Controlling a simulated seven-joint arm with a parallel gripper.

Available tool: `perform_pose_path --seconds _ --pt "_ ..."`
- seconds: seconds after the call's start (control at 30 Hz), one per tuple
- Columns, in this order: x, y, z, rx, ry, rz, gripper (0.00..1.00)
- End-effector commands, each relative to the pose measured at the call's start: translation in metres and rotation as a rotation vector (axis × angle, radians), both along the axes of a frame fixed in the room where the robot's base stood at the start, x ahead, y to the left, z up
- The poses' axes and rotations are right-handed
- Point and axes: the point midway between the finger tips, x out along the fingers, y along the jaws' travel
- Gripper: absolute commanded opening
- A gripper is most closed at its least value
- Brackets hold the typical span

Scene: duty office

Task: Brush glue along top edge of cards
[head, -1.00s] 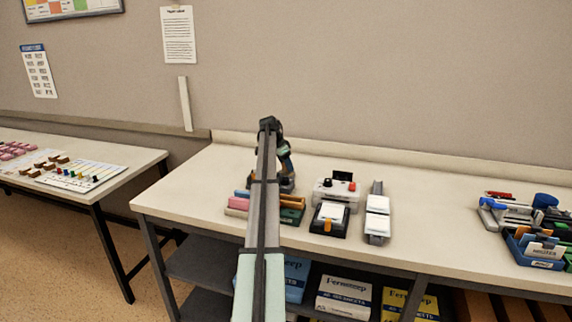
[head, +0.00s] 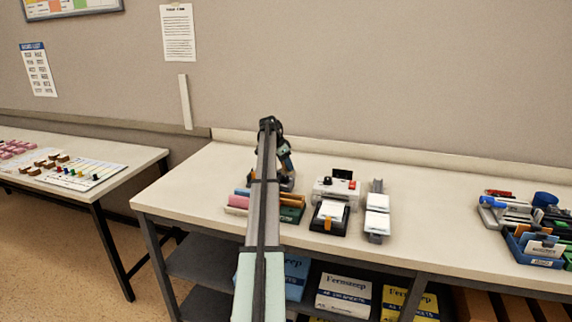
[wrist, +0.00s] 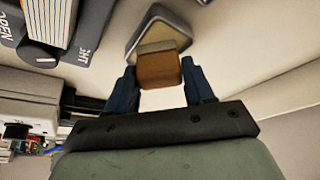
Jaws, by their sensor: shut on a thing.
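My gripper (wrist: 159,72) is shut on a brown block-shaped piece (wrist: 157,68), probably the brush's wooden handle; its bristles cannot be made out. Past the held piece is a grey, rounded-corner pot or dish (wrist: 158,22) with a pale inside. I cannot tell whether they touch. In the head view my gripper (head: 287,165) is small, over the bench and partly behind my arm. A stack of white cards (head: 331,209) lies in a black holder (head: 326,227) with an orange tab, to the right of my gripper. The wrist view shows the stack's edge (wrist: 48,22) at top left.
Coloured blocks (head: 237,201) lie beside my arm. A blue tray (head: 535,250) is far right. The bench between is clear.

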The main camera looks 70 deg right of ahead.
Motion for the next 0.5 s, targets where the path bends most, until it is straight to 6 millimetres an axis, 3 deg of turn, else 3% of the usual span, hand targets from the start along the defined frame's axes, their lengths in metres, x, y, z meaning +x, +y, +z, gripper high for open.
perform_pose_path --seconds 0.27,0.5 --pt "0.000 0.000 0.001 0.001 0.000 0.000 0.28" --pt "0.000 0.000 0.013 0.000 0.000 0.000 0.28"
